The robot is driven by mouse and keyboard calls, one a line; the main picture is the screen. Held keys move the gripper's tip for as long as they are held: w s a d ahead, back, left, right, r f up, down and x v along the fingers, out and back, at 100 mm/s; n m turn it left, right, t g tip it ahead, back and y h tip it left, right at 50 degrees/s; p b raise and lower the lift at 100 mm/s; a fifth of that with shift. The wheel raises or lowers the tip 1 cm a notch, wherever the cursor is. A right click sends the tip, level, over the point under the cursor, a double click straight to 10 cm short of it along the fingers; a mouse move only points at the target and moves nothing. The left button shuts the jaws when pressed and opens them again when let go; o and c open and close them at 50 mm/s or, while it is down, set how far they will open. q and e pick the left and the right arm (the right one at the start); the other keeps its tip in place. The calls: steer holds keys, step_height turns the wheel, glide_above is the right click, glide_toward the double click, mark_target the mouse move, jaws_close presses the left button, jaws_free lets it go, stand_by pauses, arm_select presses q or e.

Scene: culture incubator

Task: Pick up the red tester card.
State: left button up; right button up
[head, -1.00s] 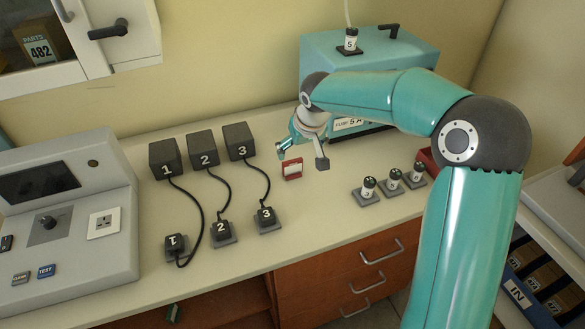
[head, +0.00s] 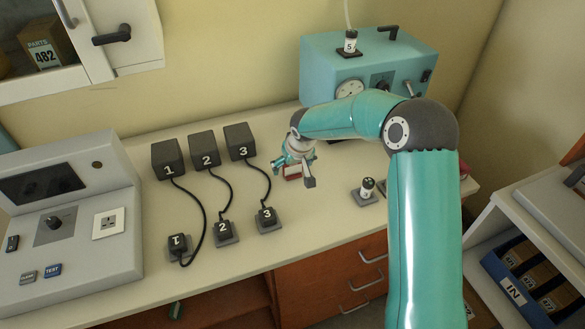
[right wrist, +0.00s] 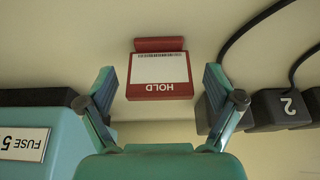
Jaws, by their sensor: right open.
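In the right wrist view the card (right wrist: 157,76) has a white label with a barcode and the word HOLD upside down. My right gripper (head: 292,176) is open, with one finger on each side of the card. The right wrist view shows clear gaps between both fingers (right wrist: 159,80) and the card, and nothing is held. My left gripper is not in view.
Black blocks 1, 2 and 3 (head: 240,142) with cabled plugs (head: 267,217) stand left of the gripper. A teal fuse tester (head: 325,68) stands behind my arm.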

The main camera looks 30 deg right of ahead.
steer(key=shift+c, duration=0.2)
steer(key=c, duration=1)
steer(key=shift+c, duration=0.2)
steer(key=shift+r, duration=0.1)
